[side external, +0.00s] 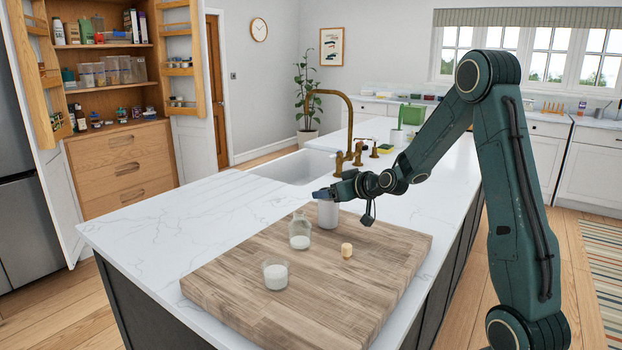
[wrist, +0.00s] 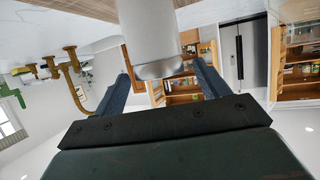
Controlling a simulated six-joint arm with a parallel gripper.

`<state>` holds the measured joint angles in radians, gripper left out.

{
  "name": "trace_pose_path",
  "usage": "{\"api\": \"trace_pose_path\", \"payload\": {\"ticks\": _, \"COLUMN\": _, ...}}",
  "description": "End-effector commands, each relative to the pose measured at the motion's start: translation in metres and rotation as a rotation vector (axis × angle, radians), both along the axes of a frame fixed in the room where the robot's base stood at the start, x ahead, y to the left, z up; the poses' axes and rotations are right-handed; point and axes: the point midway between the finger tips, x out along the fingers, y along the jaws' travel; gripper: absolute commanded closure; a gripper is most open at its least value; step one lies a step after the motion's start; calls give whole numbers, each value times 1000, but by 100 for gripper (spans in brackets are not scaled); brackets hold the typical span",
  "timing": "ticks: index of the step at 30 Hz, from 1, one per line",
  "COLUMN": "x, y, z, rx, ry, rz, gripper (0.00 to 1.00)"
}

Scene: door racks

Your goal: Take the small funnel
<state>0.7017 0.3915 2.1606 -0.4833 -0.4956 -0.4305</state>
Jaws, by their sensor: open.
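I cannot pick out a small funnel for certain in either view. My gripper (side external: 322,194) is open at the upper part of a plain white cylinder (side external: 327,215) on the wooden board. In the wrist view, which is upside down, the cylinder (wrist: 150,35) shows between the two blue fingers of my gripper (wrist: 160,72). I cannot tell whether the fingers touch it. The open cupboard (side external: 105,55) at the back left has door racks (side external: 180,72) with small items too small to identify.
A sink (side external: 290,168) and brass tap (side external: 345,110) lie behind. The island's left end (side external: 140,230) is clear.

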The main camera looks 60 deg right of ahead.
Motion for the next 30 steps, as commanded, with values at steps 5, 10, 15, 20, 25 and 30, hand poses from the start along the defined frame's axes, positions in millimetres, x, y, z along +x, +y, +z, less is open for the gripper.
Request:
{"api": "trace_pose_path", "payload": {"ticks": 5, "x": 16, "y": -4, "z": -7, "rx": 0, "ry": 0, "rz": 0, "gripper": 26}}
{"api": "trace_pose_path", "payload": {"ticks": 10, "x": 21, "y": -5, "z": -9, "rx": 0, "ry": -1, "rz": -1, "gripper": 26}}
{"api": "trace_pose_path", "payload": {"ticks": 15, "x": 21, "y": -6, "z": -9, "rx": 0, "ry": -1, "rz": -2, "gripper": 26}}
{"api": "trace_pose_path", "payload": {"ticks": 20, "x": 21, "y": -6, "z": -9, "rx": 0, "ry": -1, "rz": -1, "gripper": 26}}
{"api": "trace_pose_path", "payload": {"ticks": 25, "x": 21, "y": -5, "z": -9, "rx": 0, "ry": -1, "rz": -1, "gripper": 32}}
{"api": "trace_pose_path", "payload": {"ticks": 30, "x": 21, "y": -5, "z": -9, "rx": 0, "ry": -1, "rz": -1, "gripper": 65}}
